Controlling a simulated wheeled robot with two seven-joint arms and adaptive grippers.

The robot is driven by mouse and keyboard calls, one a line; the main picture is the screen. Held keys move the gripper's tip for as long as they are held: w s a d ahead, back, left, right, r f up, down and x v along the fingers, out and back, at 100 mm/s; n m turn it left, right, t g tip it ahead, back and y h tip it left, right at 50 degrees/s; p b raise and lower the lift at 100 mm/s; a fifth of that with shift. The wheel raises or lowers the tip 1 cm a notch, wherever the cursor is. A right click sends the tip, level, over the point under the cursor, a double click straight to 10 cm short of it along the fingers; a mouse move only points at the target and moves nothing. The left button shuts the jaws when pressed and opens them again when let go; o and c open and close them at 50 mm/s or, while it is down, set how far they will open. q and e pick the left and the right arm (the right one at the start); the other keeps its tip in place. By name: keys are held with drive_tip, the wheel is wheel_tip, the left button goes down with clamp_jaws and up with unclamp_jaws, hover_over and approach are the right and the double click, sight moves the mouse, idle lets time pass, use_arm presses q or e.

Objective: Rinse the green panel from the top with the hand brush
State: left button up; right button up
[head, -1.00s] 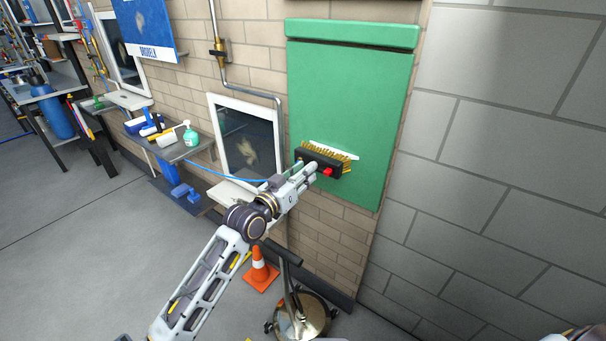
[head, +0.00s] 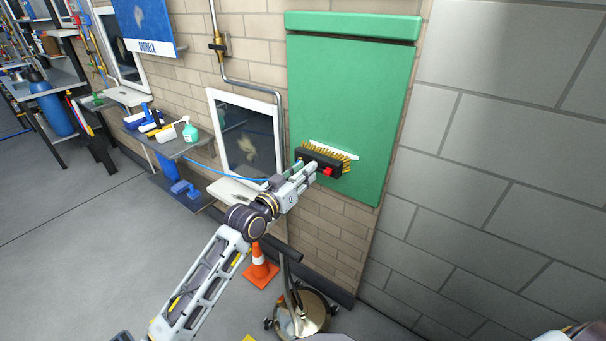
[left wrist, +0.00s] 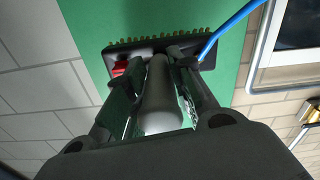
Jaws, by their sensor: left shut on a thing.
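The green panel (head: 350,95) hangs on the brick wall, with a thicker green ledge along its top. My left gripper (head: 305,174) is shut on the hand brush (head: 321,162), a black block with yellow bristles and a red part. The brush is in front of the panel's lower part; whether the bristles touch it I cannot tell. In the left wrist view the brush (left wrist: 150,47) lies across the fingers (left wrist: 155,95), with the green panel (left wrist: 85,20) behind it and a blue hose at its right. A white strip shows on the panel just above the brush. My right gripper is not in view.
A framed dark window (head: 247,135) is left of the panel. A pipe with a brass valve (head: 219,45) runs above it. A shelf (head: 178,147) with bottles stands further left. An orange cone (head: 260,268) and a round metal base (head: 305,314) stand below. The grey wall at right is bare.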

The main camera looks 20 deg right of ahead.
use_arm(q)
drive_tip(key=shift+r, duration=0.25)
drive_tip(key=shift+p+v, duration=2)
drive_tip(key=shift+v, duration=3)
